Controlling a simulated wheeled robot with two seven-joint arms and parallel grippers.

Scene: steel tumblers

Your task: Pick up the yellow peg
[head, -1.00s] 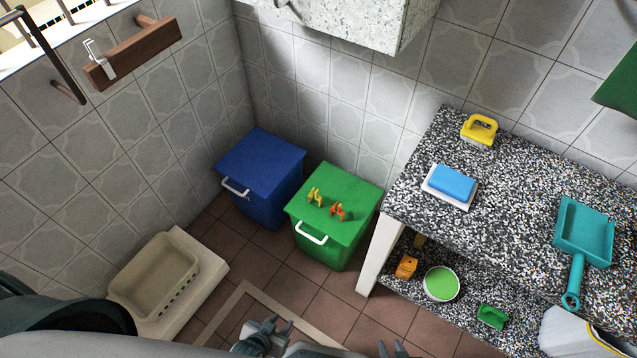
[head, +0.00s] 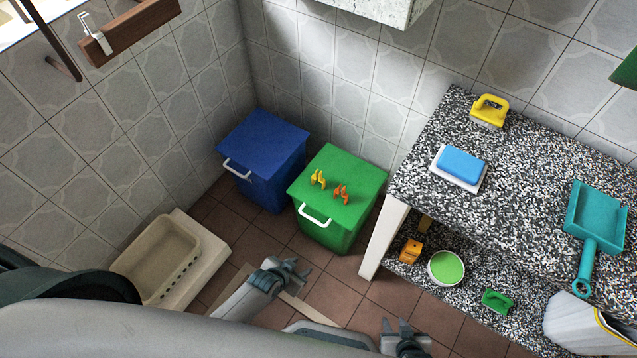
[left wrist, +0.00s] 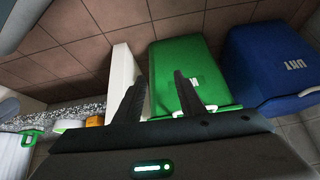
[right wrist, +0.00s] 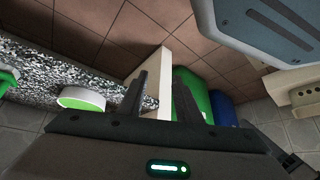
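The yellow peg (head: 318,179) lies on the lid of the green bin (head: 352,170), left of an orange peg (head: 342,194). My left gripper (head: 298,267) is in front of and below the green bin, apart from both pegs. In the left wrist view (left wrist: 160,88) its fingers are spread with nothing between them. My right gripper (head: 398,328) is at the bottom of the head view, further from the bin. In the right wrist view (right wrist: 172,92) its fingers are apart and empty. The pegs do not show in either wrist view.
A blue bin (head: 262,140) stands left of the green bin. A beige basin (head: 160,262) sits at lower left.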

